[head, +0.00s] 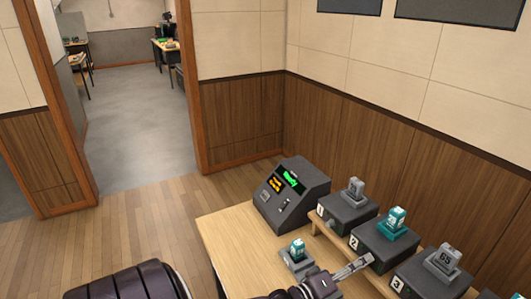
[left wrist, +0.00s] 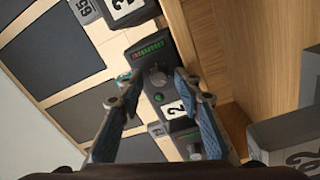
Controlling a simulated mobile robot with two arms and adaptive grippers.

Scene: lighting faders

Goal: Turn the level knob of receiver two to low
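Receiver two (head: 385,245) is a dark box with a white label "2" on the wooden riser, with a teal unit on top. In the left wrist view, receiver two (left wrist: 176,45) shows a grey round level knob (left wrist: 155,78), a lit bar of small lights and a green lamp. Its pointer direction is too small to tell. My left gripper (head: 362,263) is in front of receiver two; in the left wrist view its two fingers (left wrist: 157,90) are apart, either side of the knob, with no clear contact. The knob is not clear in the head view. My right gripper is not in view.
Receiver one (head: 345,212) and receiver three (head: 430,278) stand on either side of receiver two on the riser. A dark console (head: 290,195) with a lit display sits on the desk (head: 225,225), and a small teal device in a grey holder (head: 297,258) stands in front.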

